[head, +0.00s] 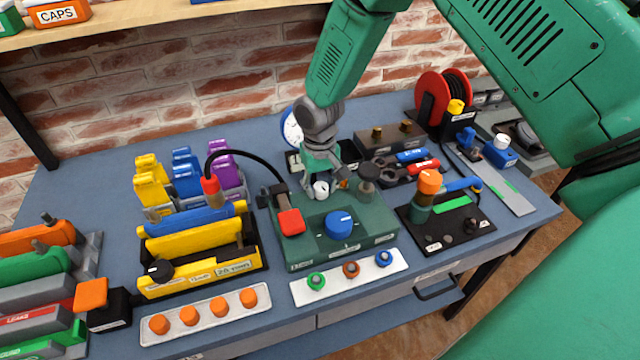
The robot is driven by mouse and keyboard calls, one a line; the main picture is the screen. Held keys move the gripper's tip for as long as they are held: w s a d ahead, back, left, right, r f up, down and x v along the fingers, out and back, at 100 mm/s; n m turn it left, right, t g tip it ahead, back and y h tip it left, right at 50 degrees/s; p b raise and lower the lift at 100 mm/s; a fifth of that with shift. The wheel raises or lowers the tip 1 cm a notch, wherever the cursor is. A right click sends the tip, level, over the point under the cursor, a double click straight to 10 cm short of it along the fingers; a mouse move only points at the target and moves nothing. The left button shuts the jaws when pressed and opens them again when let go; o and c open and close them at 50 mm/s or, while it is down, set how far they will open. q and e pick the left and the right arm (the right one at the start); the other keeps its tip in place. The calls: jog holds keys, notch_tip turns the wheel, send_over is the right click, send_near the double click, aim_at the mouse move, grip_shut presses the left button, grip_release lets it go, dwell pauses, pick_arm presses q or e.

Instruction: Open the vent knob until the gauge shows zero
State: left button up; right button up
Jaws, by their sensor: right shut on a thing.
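My right gripper (323,183) reaches down from above to the back of the green test block (355,252). It is shut on a small knob there, which I take as the vent knob; the fingers hide most of it. A pale round part (321,189) shows at the fingertips, with a bit of orange beside it. The gauge (291,128) has a white face and stands behind the block; my gripper partly covers it, and its reading is too small to tell. A large blue knob (339,223) sits on the block's front. My left gripper is not in view.
A black hose curves at the left. An orange-topped device (430,182) stands right, a yellow and blue fixture (200,255) left. A white strip with buttons (350,277) lies in front.

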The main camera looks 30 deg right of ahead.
jog(key=n+p, duration=0.1)
jog(key=n, duration=0.2)
jog(key=shift+n, duration=0.3)
jog(key=n+p, duration=0.1)
jog(key=n, duration=0.2)
jog(key=shift+n+p, duration=0.3)
jog(key=n+p, duration=0.1)
jog(key=n, duration=0.3)
jog(key=shift+n+p, duration=0.35)
jog(key=shift+n, duration=1.65)
jog(key=shift+w, duration=0.1)
jog(key=o, duration=1.1)
jog(key=shift+o, duration=0.2)
